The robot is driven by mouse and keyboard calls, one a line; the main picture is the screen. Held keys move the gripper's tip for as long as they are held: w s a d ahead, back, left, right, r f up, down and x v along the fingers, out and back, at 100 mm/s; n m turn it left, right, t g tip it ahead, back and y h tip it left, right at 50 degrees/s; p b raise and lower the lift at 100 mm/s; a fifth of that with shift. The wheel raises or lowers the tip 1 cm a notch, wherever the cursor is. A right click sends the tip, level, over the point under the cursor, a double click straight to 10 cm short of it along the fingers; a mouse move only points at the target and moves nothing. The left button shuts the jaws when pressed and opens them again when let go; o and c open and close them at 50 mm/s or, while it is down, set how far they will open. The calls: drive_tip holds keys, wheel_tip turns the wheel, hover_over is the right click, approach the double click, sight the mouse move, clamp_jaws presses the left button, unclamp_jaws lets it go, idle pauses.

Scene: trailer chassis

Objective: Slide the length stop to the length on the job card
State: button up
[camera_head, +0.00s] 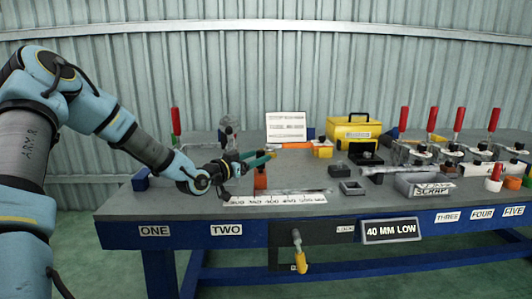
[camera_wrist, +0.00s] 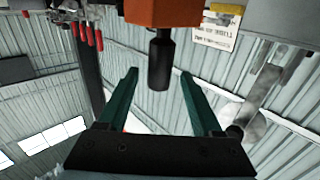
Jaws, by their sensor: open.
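The length stop (camera_head: 260,178) is an orange block standing on the bench behind a white scale strip (camera_head: 275,198) with printed numbers, near its left part. In the wrist view the orange block (camera_wrist: 175,12) is at the top edge, with a black knob or handle reaching from it toward the space between my fingers. My gripper (camera_head: 271,157) has green fingers and is open just above the stop; the wrist view shows the fingers (camera_wrist: 158,78) apart, one on each side of the knob. I cannot tell whether they touch it. A white card (camera_head: 286,126) stands behind; its print is too small to read.
A yellow case (camera_head: 352,132) stands at the back. Red-handled clamps (camera_head: 460,120) line the right side. A grey scrap tray (camera_head: 424,184) sits at the front right. A yellow-handled lever (camera_head: 299,258) hangs below.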

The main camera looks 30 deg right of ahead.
drive_tip(key=shift+p+x, duration=0.3)
drive_tip(key=shift+x, duration=2.3)
drive_tip(key=shift+s, duration=0.1)
clamp_jaws()
